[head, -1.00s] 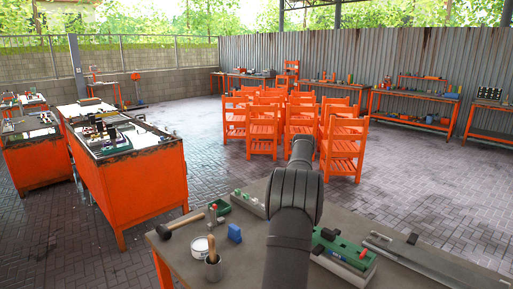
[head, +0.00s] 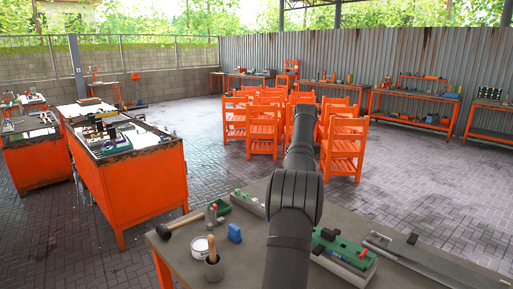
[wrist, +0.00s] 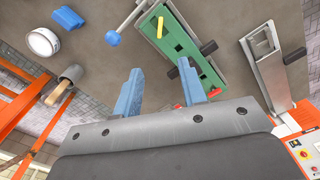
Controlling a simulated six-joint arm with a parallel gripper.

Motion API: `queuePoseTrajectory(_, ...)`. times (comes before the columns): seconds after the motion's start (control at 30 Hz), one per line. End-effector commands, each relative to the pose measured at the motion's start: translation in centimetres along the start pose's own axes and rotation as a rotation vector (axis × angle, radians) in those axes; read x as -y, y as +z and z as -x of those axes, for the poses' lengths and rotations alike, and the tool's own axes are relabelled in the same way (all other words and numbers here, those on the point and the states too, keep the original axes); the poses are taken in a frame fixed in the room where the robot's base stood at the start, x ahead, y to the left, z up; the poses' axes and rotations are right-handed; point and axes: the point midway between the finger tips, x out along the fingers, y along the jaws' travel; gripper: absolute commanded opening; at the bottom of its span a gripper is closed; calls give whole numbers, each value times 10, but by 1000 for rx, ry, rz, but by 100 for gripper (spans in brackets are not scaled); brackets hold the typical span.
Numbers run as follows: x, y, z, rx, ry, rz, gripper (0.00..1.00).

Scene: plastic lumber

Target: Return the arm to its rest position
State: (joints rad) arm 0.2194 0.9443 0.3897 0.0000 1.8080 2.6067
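My arm rises from the bottom middle of the head view, and its far link points away from the workbench (head: 330,205). My gripper is hidden in the head view. In the wrist view my gripper (wrist: 160,86) shows two blue fingers spread apart with nothing held between them. Beyond the fingers is a green fixture (wrist: 187,58) with a yellow piece on a grey base. The fixture also shows in the head view (head: 343,246), right of my arm. The fingers look apart from the bench items.
Left of my arm are a mallet (head: 180,225), a white tin (head: 199,247), a grey cup (head: 214,271) and a blue block (head: 234,232). A long metal tool (head: 430,262) lies right. Orange chairs (head: 262,135) stand beyond the bench, and an orange cabinet (head: 145,190) stands left.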

Motion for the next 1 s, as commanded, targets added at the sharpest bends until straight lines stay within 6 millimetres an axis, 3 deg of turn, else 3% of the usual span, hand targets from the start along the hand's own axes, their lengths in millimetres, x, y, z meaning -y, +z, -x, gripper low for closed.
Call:
queuePoseTrajectory(0.57,0,0,0,0,0,464,38)
queuePoseTrajectory(1.0,0,0,-52,0,0,473,38)
